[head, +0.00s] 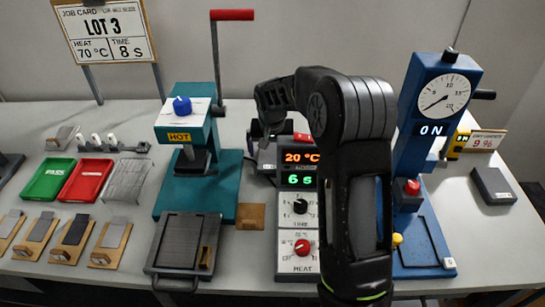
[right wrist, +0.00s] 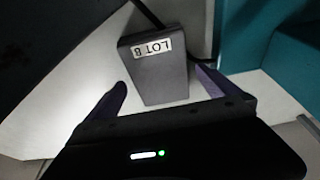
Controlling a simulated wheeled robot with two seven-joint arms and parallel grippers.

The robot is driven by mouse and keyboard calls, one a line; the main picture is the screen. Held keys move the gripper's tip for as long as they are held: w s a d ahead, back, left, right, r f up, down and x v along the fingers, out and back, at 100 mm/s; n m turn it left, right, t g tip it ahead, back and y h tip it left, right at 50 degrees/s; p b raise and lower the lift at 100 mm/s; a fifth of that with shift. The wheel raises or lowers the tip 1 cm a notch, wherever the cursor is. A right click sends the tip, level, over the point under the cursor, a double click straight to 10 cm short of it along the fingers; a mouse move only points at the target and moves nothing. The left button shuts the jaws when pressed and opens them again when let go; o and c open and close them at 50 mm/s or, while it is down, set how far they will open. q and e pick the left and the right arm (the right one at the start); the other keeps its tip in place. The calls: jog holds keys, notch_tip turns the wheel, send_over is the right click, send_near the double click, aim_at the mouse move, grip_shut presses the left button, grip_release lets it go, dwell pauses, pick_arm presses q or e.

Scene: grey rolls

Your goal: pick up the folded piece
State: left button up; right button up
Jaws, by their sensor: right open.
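A grey flat block with a white label reading "LOT B" or "LOT 8" (right wrist: 165,75) lies on the pale bench in the right wrist view. It lies between and beyond the two spread fingers of my right gripper (right wrist: 161,78), with nothing held. In the head view my right gripper (head: 270,122) hangs above the bench between the teal press and the blue dial stand. A grey block (head: 267,158) shows partly below it, half hidden. I cannot tell for certain which object is the folded piece. My left gripper is out of view.
The teal press (head: 195,190) stands left of my right arm, the temperature and timer box (head: 298,240) in front, the blue dial stand (head: 425,175) to the right. Green (head: 50,180) and red (head: 85,180) trays lie left. Another dark block (head: 493,185) lies far right.

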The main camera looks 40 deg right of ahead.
aim_at(273, 155)
jog(key=shift+w+d+f, duration=0.15)
jog(key=shift+f, duration=0.55)
jog(key=shift+c, duration=0.2)
jog(key=c, duration=1.7)
jog(key=shift+o, duration=0.2)
notch_tip(273, 155, up, 10)
jog(key=shift+b, duration=0.35)
